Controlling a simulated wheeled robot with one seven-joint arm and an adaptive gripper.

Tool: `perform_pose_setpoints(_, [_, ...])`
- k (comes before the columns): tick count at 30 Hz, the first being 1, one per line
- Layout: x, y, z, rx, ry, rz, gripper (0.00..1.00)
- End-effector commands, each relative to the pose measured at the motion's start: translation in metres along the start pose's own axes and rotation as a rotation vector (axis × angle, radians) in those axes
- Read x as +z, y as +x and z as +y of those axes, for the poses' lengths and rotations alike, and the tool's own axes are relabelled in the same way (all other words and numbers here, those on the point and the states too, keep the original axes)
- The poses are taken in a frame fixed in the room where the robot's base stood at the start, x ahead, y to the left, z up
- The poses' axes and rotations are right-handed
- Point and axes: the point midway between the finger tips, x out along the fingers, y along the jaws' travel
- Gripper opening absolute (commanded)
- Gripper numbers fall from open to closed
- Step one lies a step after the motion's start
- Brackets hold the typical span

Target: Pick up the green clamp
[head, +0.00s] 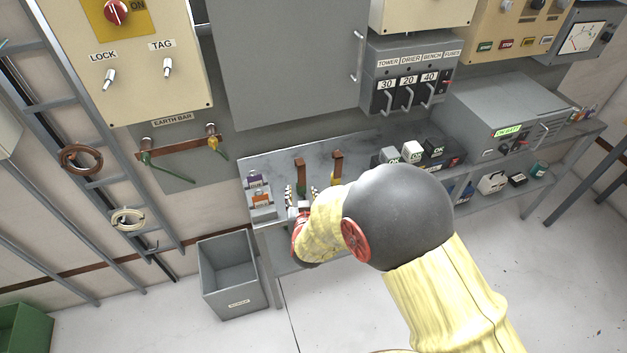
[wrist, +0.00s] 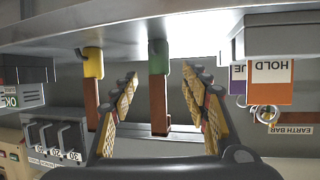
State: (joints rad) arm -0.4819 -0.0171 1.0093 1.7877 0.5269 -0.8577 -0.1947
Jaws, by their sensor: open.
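The green clamp (wrist: 158,57) sits at the table end of an upright copper-brown bar (wrist: 160,105) in the wrist view, which is upside down. In the head view only a little of the green clamp (head: 302,189) shows behind my gripper. My gripper (wrist: 162,76) is open, with a patterned finger on each side of the bar and clamp in the picture. It also shows over the bench in the head view (head: 302,196). I see no finger touching the clamp; how far in front of it they are is hard to tell.
A yellow clamp (wrist: 92,64) on a second bar stands beside it. Purple (head: 256,180) and orange (head: 261,199) tags stand at the bench's left end, close to my gripper. Small boxes (head: 412,151) stand to the right. A grey bin (head: 234,297) is on the floor.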

Motion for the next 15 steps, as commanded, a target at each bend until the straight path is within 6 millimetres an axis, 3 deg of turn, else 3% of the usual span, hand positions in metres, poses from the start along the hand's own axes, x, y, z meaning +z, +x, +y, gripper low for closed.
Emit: perform_pose_setpoints(15, [0.006,0.063,0.004,0.001,0.002,-0.001,0.46])
